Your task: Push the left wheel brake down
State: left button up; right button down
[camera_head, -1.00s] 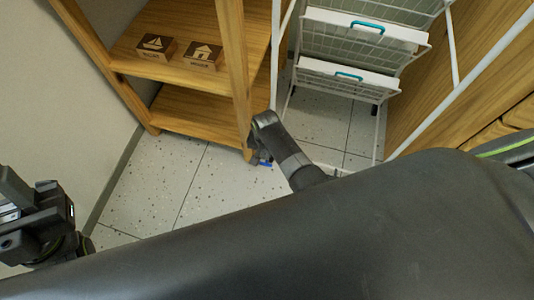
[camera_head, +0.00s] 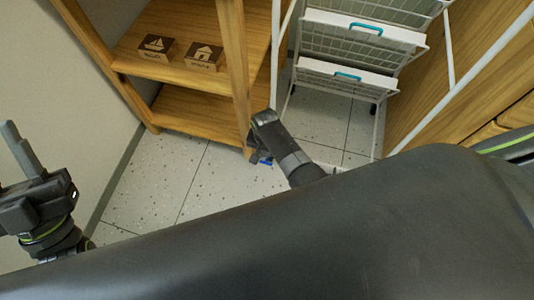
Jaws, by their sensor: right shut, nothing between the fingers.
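The white wire rack (camera_head: 276,60) stands at the centre back. A small blue tab (camera_head: 266,162), which looks like the left wheel brake, shows low by the rack's front left leg. The wheel there is mostly hidden. My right gripper (camera_head: 267,125) is shut and empty, right at that leg and just above the tab. I cannot tell whether it touches the tab. My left gripper (camera_head: 18,150) is at the left edge, away from the rack, with its fingers pointing up. Its opening is unclear.
A wooden shelf (camera_head: 190,72) with two picture blocks (camera_head: 204,56) stands close left of the rack. Wooden drawers (camera_head: 500,110) are on the right. Speckled floor (camera_head: 160,185) is clear at the left front. My large dark arm covers the foreground.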

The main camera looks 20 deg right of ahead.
pick_arm(q)
jog(key=shift+w+a+f+n+g+y+p, duration=1.2)
jog(key=shift+w+f+n+g+y, duration=1.05)
jog(key=shift+f+g, duration=2.3)
notch_tip(320, 180, down, 13)
jog(key=s+g+h+p, duration=0.1)
jog(key=s+g+h, duration=0.1)
jog(key=g, duration=0.4)
jog(key=shift+s+d+r, duration=0.15)
jog(key=shift+d, duration=0.1)
